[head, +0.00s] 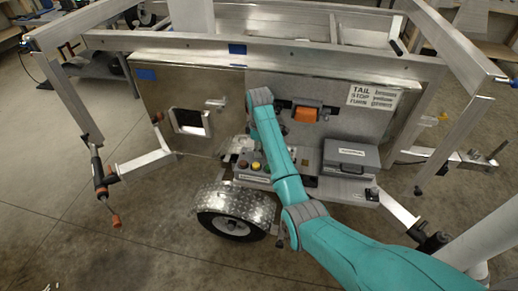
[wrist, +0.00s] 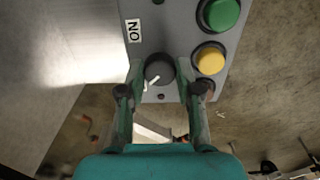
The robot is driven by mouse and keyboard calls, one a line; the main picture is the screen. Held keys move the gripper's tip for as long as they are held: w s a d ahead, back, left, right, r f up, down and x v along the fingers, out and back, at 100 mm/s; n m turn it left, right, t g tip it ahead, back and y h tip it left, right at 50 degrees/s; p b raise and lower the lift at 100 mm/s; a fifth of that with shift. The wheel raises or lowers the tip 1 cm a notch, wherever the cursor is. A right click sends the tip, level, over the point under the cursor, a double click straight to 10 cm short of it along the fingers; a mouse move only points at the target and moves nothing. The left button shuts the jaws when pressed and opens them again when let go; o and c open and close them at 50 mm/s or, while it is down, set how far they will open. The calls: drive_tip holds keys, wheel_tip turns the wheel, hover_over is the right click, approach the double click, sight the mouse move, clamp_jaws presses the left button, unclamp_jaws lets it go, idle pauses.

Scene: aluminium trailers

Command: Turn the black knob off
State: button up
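The black knob (wrist: 159,68) is round, with a white pointer line on its lower part in the wrist view. It sits on a grey control panel (wrist: 176,30), beside an ON label (wrist: 133,30) that appears upside down. My gripper (wrist: 160,80) is open, with one finger on the left of the knob and one on the right. I cannot tell whether the fingers touch it. In the head view the control panel (head: 252,178) shows beside my arm; the knob and my fingertips cannot be made out there.
The trailer (head: 190,75) stands around the panel. A grey case (head: 350,155) and an orange part (head: 305,114) are nearby.

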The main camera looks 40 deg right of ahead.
drive_tip(key=o, duration=0.4)
drive_tip(key=shift+o, duration=0.2)
